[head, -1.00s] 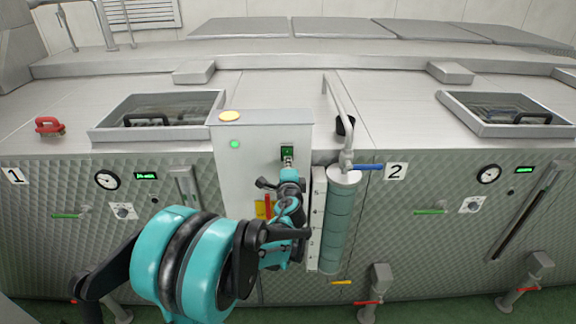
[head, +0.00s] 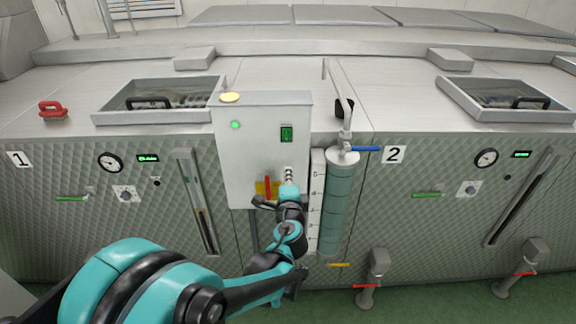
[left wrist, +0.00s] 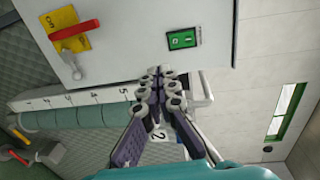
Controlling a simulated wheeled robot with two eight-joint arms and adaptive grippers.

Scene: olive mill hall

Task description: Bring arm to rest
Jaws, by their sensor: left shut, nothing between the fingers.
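My left gripper (head: 288,175) is in front of the lower right part of a white control box (head: 262,150). It is shut and empty, and its fingers are together in the left wrist view (left wrist: 158,85). The box carries a green switch (head: 287,133), which stands above the gripper with a gap between them, and a red lever (head: 267,187) on a yellow plate just left of the gripper. The left wrist view also shows the green switch (left wrist: 183,39) and the red lever (left wrist: 75,30). My right gripper is in neither view.
A cylinder (head: 341,210) with a blue-handled valve (head: 365,149) and a numbered scale (head: 317,200) stands close right of my left arm. Machine 1 with its open hatch (head: 160,117) is left; machine 2 with its hatch (head: 505,129) is right. A red handle (head: 54,111) sits far left.

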